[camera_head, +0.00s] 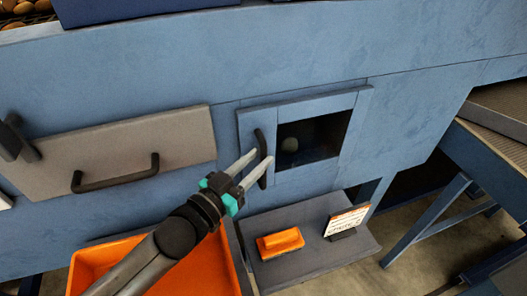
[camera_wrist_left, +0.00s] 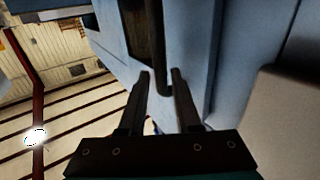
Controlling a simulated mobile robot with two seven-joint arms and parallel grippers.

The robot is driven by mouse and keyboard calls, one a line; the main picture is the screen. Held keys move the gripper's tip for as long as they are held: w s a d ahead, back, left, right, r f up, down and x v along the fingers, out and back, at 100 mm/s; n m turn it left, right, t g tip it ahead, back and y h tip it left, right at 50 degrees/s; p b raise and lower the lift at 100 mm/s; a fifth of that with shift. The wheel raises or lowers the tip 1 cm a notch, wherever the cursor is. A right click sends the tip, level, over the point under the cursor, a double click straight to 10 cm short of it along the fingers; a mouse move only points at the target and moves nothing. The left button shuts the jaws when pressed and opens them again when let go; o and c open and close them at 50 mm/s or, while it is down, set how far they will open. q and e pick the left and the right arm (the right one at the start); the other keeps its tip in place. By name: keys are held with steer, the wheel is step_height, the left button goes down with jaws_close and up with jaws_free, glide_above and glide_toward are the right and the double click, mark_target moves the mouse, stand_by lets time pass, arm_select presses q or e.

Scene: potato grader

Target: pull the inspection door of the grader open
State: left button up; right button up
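The grader's inspection door (camera_head: 246,135) is a blue panel at the left of a square dark opening (camera_head: 321,132). The door carries an upright black handle (camera_head: 262,143), which also shows in the left wrist view (camera_wrist_left: 161,50). My left gripper (camera_head: 258,160) reaches up from below, with one finger on each side of the handle's lower half. How the door is hinged is hard to tell. My right gripper is out of view.
A grey panel (camera_head: 190,135) with its own black handle (camera_head: 115,176) is at the left. Below, a grey shelf (camera_head: 300,262) holds an orange brush (camera_head: 280,243) and a small sign (camera_head: 346,221). An orange bin (camera_head: 88,262) stands under my left arm. A conveyor (camera_head: 500,110) is at the right.

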arm_select(q)
steer(key=shift+x, duration=1.3)
jaws_close()
stand_by(0.5)
